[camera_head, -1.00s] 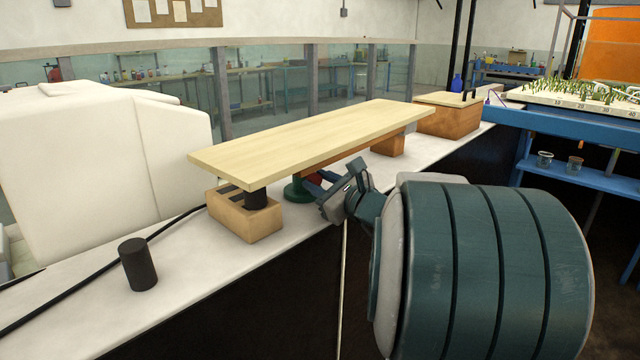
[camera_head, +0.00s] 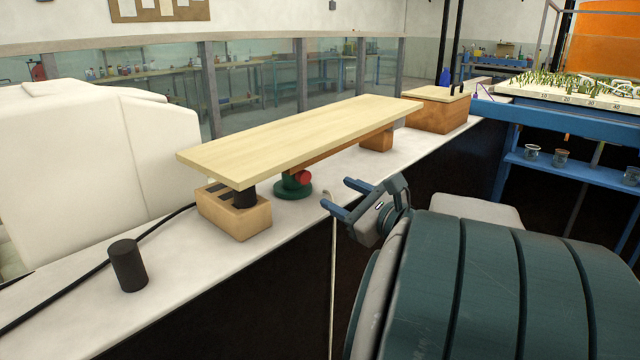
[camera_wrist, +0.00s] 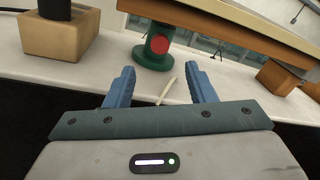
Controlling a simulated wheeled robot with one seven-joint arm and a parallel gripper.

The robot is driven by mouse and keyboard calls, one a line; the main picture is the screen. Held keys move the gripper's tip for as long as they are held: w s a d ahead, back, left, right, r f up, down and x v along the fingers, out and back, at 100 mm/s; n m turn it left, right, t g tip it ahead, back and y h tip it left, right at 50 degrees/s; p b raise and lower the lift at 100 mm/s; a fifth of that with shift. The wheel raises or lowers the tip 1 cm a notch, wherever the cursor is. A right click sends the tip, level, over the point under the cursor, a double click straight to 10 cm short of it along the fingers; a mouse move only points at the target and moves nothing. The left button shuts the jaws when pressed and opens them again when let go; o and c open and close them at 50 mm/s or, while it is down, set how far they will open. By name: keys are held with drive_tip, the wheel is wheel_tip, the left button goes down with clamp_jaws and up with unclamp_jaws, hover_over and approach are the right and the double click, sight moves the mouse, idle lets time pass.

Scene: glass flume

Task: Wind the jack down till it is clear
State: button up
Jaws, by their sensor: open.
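The jack (camera_head: 292,184) is a small green screw jack with a red round knob (camera_head: 304,177), standing on the white ledge under the long pale wooden board (camera_head: 300,135). In the wrist view the jack (camera_wrist: 153,57) and its red knob (camera_wrist: 159,44) are ahead of my fingers; the jack's top is out of that frame. My gripper (camera_head: 340,198) is open and empty, to the right of the jack and apart from it. In the wrist view my gripper (camera_wrist: 160,88) has its two blue fingers spread. I cannot tell whether the jack touches the board's underside.
A wooden block (camera_head: 235,218) with a black cylinder stands under the board's near end; another block (camera_head: 376,139) is under its far end. A pale cord (camera_head: 333,280) hangs near my gripper.

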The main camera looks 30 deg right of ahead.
sight(307, 178)
drive_tip(key=v, duration=0.3)
drive_tip(key=shift+s, duration=0.35)
drive_tip(key=shift+p, duration=0.3)
drive_tip(key=w+a+m+p, duration=0.1)
drive_tip(key=w+m+p, duration=0.7)
drive_tip(key=w+a+m+p, duration=0.1)
drive_tip(key=w+m+p, duration=0.3)
drive_tip(key=w+p, duration=0.1)
drive_tip(key=shift+w+a+f, duration=0.1)
drive_tip(key=shift+a, duration=0.25)
drive_tip(key=shift+c, duration=0.3)
drive_tip(key=c, duration=0.9)
